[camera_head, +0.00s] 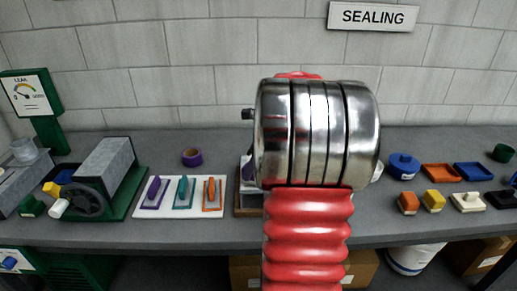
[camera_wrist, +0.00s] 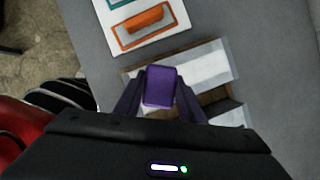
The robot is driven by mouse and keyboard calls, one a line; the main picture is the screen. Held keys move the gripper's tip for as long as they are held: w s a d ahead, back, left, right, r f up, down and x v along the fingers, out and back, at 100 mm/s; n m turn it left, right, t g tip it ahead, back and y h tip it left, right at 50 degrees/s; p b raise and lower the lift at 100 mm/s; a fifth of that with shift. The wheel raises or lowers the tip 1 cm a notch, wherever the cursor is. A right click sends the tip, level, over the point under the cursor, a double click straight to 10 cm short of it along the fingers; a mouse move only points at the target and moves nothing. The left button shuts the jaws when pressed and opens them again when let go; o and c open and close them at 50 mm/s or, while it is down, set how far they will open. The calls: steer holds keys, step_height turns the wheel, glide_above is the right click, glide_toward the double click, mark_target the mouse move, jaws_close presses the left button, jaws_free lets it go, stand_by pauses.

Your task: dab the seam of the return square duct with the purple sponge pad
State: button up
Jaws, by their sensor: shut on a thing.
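My gripper (camera_wrist: 160,100) is shut on a purple sponge pad (camera_wrist: 160,84) in the wrist view, with a dark finger on each side. Below the pad is a wooden base (camera_wrist: 218,96) carrying pale grey sheet-metal pieces (camera_wrist: 207,62). The pad overlaps the base's left part in the picture; I cannot tell whether it touches anything. No seam or duct label can be made out. In the head view my own arm hides most of this spot, and only the wooden base's left edge (camera_head: 240,203) and a little grey metal show.
A white board (camera_head: 180,208) with purple, teal and orange handled tools lies left of the base. A green machine with a grey box (camera_head: 105,160) stands further left. Orange (camera_head: 408,203) and yellow (camera_head: 433,201) blocks, a blue tin (camera_head: 403,166) and trays are on the right.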

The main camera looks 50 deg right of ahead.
steer(key=shift+s+a+r, duration=0.15)
steer(key=shift+a+r, duration=0.05)
steer(key=shift+w+r, duration=0.2)
steer(key=shift+r, duration=0.65)
steer(key=shift+s+d+r, duration=0.1)
steer(key=shift+r, duration=1.4)
steer(key=shift+s+r, duration=0.1)
steer(key=shift+r, duration=1.35)
